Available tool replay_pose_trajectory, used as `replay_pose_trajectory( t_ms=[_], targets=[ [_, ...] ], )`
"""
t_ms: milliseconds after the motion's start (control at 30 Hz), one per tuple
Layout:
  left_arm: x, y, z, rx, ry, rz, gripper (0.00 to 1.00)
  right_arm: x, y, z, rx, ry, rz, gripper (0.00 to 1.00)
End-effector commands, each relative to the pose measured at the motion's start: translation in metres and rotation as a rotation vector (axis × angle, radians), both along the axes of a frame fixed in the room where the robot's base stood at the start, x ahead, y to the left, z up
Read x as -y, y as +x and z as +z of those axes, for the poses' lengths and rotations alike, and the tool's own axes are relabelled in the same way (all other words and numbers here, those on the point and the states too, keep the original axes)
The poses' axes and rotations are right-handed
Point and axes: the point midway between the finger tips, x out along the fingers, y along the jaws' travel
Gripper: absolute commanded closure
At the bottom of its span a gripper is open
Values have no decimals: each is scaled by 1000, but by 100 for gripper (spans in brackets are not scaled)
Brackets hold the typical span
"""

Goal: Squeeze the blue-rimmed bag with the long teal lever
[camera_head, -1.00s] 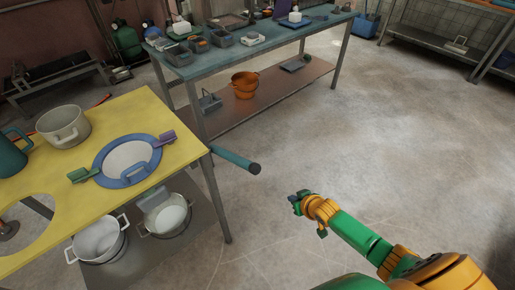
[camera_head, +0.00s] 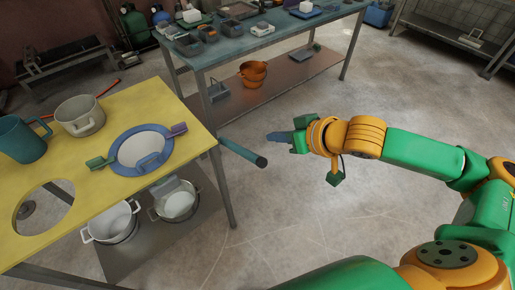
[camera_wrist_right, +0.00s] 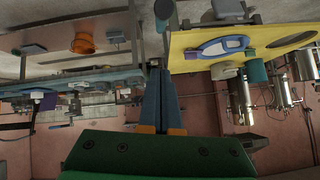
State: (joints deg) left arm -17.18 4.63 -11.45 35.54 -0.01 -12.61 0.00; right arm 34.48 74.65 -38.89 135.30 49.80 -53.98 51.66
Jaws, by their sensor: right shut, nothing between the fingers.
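The blue-rimmed bag (camera_head: 141,150), a white round face in a blue ring, lies on the yellow table (camera_head: 95,200). It also shows in the right wrist view (camera_wrist_right: 222,47). The long teal lever (camera_head: 240,152) juts out past the table's right edge and ends in a dark tip. In the wrist view the teal lever (camera_wrist_right: 163,10) shows at the top, beyond my fingers. My right gripper (camera_head: 270,137) is shut and empty, its blue fingers just above and right of the lever's tip in the head view, apart from it. My left gripper is out of view.
A grey pot (camera_head: 80,117) and a teal jug (camera_head: 22,140) stand on the yellow table. White pots (camera_head: 112,222) sit on the shelf below. A blue workbench (camera_head: 265,40) with trays stands behind, orange pots (camera_head: 252,75) on its lower shelf.

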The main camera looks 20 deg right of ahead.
Motion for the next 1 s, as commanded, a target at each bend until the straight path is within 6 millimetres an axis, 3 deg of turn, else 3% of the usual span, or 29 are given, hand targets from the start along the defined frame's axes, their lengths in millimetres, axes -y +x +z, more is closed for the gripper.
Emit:
replay_pose_trajectory(
  t_ms=[467,700,1000],
  targets=[
    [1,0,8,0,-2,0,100,-32,69,-61,-1,0,2,100],
    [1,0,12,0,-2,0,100,-31,50,-91,-3,-1,2,100],
    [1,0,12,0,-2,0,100,-31,47,-96,1,-1,2,100]
  ],
)
